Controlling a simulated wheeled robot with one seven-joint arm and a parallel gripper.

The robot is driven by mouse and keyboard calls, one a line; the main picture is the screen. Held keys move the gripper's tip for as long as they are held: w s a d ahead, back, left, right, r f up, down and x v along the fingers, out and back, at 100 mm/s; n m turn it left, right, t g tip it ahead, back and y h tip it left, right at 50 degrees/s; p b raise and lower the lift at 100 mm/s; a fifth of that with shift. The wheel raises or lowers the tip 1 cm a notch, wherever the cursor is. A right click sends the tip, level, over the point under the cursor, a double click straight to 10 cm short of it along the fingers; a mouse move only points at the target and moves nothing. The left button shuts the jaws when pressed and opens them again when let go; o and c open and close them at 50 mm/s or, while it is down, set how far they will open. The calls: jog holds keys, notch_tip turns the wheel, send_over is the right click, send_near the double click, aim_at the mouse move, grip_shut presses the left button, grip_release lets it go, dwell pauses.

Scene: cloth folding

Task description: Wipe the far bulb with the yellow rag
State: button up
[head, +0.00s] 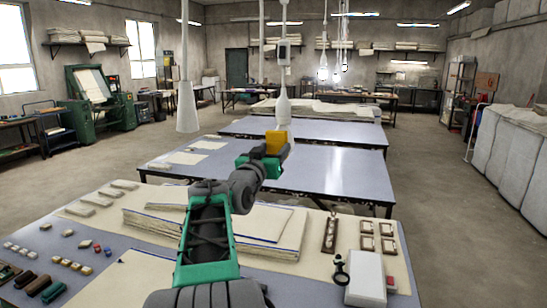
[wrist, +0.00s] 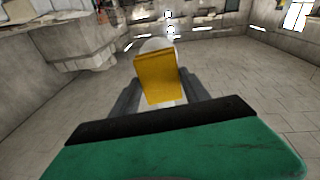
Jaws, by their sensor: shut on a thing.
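My gripper (head: 268,158) is raised over the tables in the middle of the head view, shut on the yellow rag (head: 276,142). In the wrist view the rag (wrist: 158,78) stands upright between the fingers. A pale hanging bulb (head: 283,107) shows right above and behind the rag in the head view; its lower end is near or behind the rag. In the wrist view a pale rounded shape (wrist: 157,45) shows behind the rag's top. I cannot tell whether rag and bulb touch. Several small lit bulbs (head: 323,73) hang farther back.
A white cone-shaped hanging fixture (head: 187,108) is to the left. Below are a near table with cloth stacks (head: 265,222), a white box (head: 366,279) and small tools, then blue-grey tables (head: 335,172). Pale covered stacks (head: 510,150) line the right; floor there is free.

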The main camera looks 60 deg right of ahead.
jog(key=shift+r, duration=0.25)
jog(key=shift+f+b, duration=0.2)
jog(key=shift+b, duration=0.45)
notch_tip(320, 180, down, 4)
jog(key=b, duration=0.4)
jog(key=shift+d+r, duration=0.1)
jog(key=shift+r, duration=0.05)
jog(key=a+b, duration=0.5)
jog(key=a, duration=0.1)
jog(key=shift+s, duration=0.2)
